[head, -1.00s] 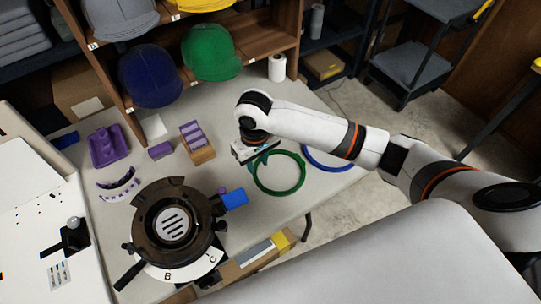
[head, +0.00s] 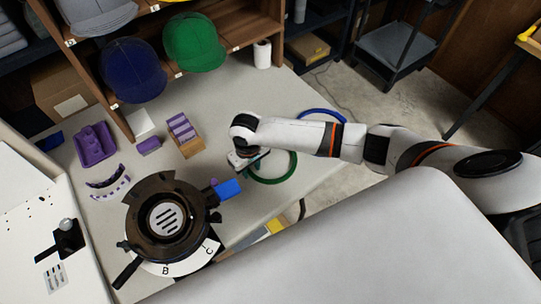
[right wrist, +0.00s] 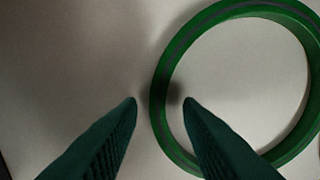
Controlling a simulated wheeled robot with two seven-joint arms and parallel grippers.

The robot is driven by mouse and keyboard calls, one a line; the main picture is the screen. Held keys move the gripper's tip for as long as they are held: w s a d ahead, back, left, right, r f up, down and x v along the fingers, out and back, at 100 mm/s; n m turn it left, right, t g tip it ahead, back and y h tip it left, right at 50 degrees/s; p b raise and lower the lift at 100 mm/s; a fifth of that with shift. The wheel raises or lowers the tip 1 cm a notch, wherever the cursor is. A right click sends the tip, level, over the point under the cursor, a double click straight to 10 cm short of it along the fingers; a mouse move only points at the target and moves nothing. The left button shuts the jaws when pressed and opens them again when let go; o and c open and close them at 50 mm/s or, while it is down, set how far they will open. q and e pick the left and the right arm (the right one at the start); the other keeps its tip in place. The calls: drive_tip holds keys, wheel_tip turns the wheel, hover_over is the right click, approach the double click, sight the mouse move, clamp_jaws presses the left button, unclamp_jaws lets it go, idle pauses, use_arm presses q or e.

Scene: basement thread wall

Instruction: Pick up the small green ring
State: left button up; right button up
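The green ring (head: 282,178) lies flat on the pale table, with its upper part hidden behind my right arm in the head view. It is the only green ring in sight. My right gripper (head: 247,164) is at the ring's left side, pointing down. In the right wrist view, the two dark fingers of the right gripper (right wrist: 160,101) are open, and the left rim of the green ring (right wrist: 158,88) shows between their tips. I cannot tell how far the tips are above the table. My left gripper is not in view.
A blue ring (head: 322,111) lies behind my right arm. A dark round fixture (head: 141,226) with a blue tab (head: 229,189) stands left of the gripper. A wooden block with purple pieces (head: 184,136) is nearby. A shelf with caps (head: 194,43) stands behind.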

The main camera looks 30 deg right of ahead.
drive_tip(key=shift+f, duration=0.35)
drive_tip(key=shift+c, duration=0.5)
clamp_jaws()
drive_tip(key=shift+r, duration=0.1)
